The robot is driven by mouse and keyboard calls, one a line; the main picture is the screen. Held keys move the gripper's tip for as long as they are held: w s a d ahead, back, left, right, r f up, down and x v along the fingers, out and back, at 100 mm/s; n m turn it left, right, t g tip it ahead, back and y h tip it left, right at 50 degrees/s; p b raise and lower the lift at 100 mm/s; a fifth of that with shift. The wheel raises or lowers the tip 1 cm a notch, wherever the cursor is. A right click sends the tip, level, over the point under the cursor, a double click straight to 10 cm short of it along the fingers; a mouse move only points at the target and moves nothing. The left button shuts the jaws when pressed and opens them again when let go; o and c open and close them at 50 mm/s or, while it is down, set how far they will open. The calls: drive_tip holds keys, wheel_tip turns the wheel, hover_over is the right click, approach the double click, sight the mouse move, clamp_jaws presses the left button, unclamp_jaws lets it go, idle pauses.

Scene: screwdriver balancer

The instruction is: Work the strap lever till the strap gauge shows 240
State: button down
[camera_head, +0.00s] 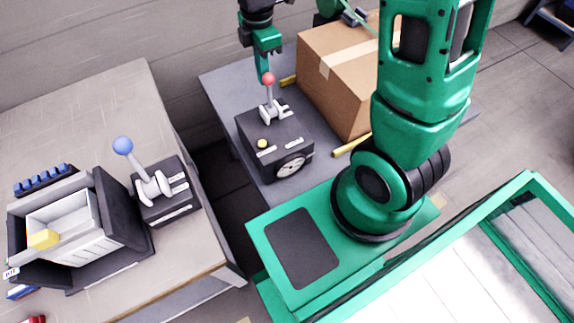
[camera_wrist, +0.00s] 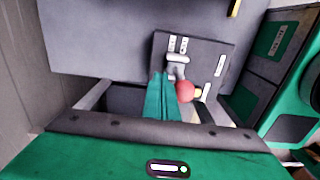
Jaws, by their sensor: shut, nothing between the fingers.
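The lever with a red ball knob (camera_head: 268,79) stands nearly upright on a dark box (camera_head: 263,135). A round gauge (camera_head: 291,167) is on the box's front face; its reading is too small to tell. My gripper (camera_head: 264,73) is shut and empty, pointing down at the knob from behind. In the wrist view, my gripper (camera_wrist: 160,78) has its green fingers together just left of the red knob (camera_wrist: 185,92). I cannot tell whether they touch it.
A taped cardboard carton (camera_head: 340,70) stands right of the lever box, with yellow bars near it. A gap separates the tables.

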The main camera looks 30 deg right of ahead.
drive_tip(key=shift+s, duration=3.3)
drive_tip(key=w, duration=1)
drive_tip(key=shift+w, duration=0.1)
wheel_tip(320, 180, up, 7)
